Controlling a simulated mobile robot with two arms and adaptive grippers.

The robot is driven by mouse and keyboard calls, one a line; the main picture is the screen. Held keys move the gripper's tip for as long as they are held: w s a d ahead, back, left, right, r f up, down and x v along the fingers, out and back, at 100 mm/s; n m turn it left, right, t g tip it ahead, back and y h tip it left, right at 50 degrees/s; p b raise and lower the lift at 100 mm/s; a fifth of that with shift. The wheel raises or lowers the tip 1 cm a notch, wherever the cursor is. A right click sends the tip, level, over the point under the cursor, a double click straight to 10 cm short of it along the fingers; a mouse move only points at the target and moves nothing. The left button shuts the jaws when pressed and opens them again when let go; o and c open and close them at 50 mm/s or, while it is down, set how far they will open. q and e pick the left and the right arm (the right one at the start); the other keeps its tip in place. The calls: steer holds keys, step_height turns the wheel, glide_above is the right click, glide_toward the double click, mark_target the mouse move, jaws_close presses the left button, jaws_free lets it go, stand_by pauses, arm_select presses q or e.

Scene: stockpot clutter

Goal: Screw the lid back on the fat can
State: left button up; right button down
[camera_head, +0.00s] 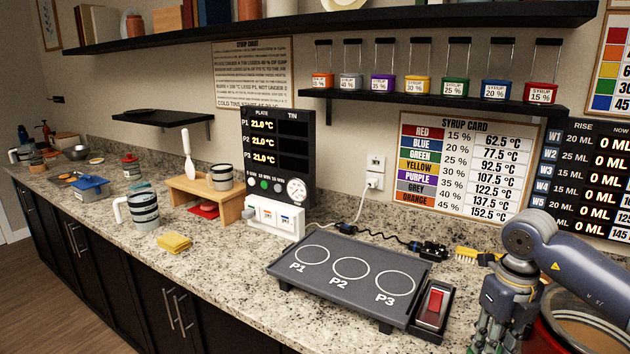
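I cannot pick out the fat can or its lid for certain. A small red-and-white can-like container (131,168) with a red top stands far back on the left of the counter; it is too small to tell whether that top is a lid. My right gripper (490,338) points down at the lower right, beside a large red round vessel (548,338). Its fingertips are cut off by the bottom edge, so its opening and anything in it are hidden. My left gripper is not in view.
A dark plate unit (335,290) marked P1 to P3 and a red switch (434,306) lie left of my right gripper. A banded pitcher (143,209), yellow cloth (174,243) and wooden stand (207,193) are farther left. The front counter strip (235,290) is clear.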

steer(key=m, duration=0.4)
steer(key=shift+s+a+f, duration=0.1)
steer(key=shift+s+f, duration=0.05)
steer(key=shift+f, duration=0.15)
steer(key=c, duration=1.3)
jaws_free()
steer(key=shift+r, duration=0.1)
